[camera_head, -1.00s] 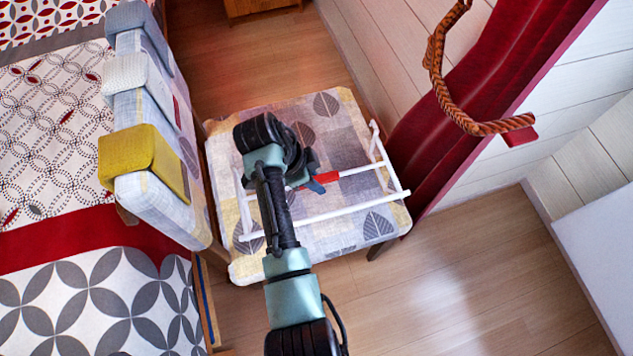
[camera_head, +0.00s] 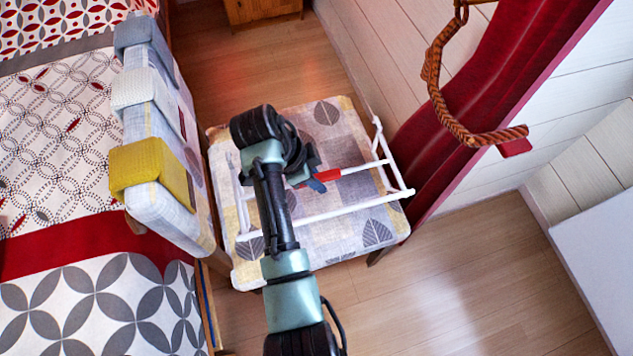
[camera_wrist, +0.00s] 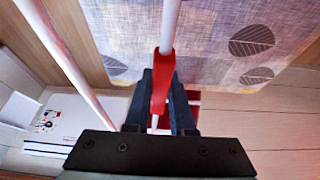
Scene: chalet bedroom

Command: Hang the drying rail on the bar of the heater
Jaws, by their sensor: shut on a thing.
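The drying rail (camera_head: 330,213) is a white tubular frame with a red grip section (camera_head: 342,173). In the head view it is over the seat of a chair, and I cannot tell how far above the seat it is. My gripper (camera_head: 316,181) is shut on the red section, partly hidden by my arm. In the wrist view, the fingers (camera_wrist: 161,98) close around the red part (camera_wrist: 164,75), and another white tube (camera_wrist: 65,55) crosses at left. A white panel (camera_head: 605,250) at the right edge of the head view may be the heater. No heater bar can be made out.
The patterned chair seat (camera_head: 330,118) is below the rail, with cloths over its backrest (camera_head: 150,175). The bed (camera_head: 60,130) is at left. A red curtain (camera_head: 425,140) with a rope tieback (camera_head: 440,95) hangs close to the rail's right end. Floor (camera_head: 460,290) is free at lower right.

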